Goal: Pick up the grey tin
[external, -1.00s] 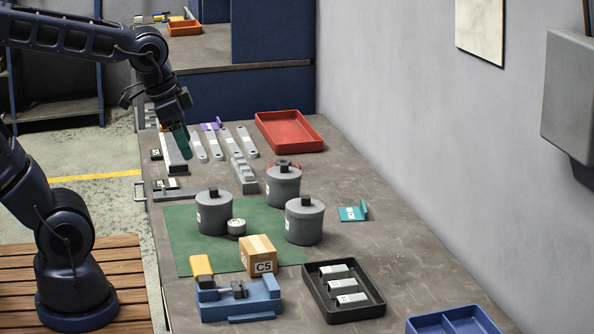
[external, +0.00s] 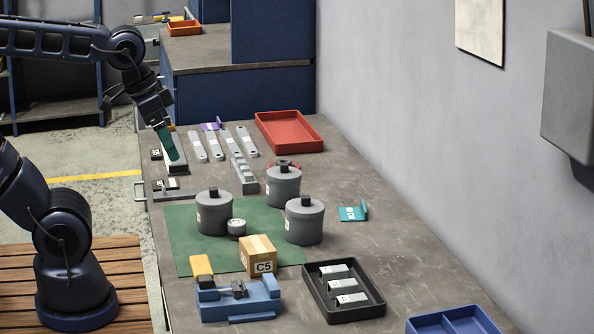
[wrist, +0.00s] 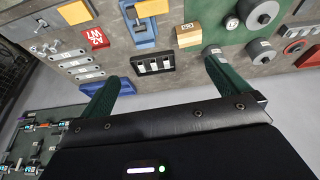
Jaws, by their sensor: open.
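A small round grey tin (external: 236,228) with a pale label stands on the green mat (external: 190,250), between larger grey lidded canisters. My gripper (external: 172,157) has green fingers and hangs over the far left part of the bench, well away from the tin. In the wrist view my gripper (wrist: 163,74) is open with nothing between its fingers.
Three grey canisters (external: 304,222) with black knobs crowd the tin. A cardboard box (external: 258,256) and a blue vise (external: 240,300) stand in front. A black tray (external: 318,306) holds grey brackets. A red tray (external: 290,131) is at the back.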

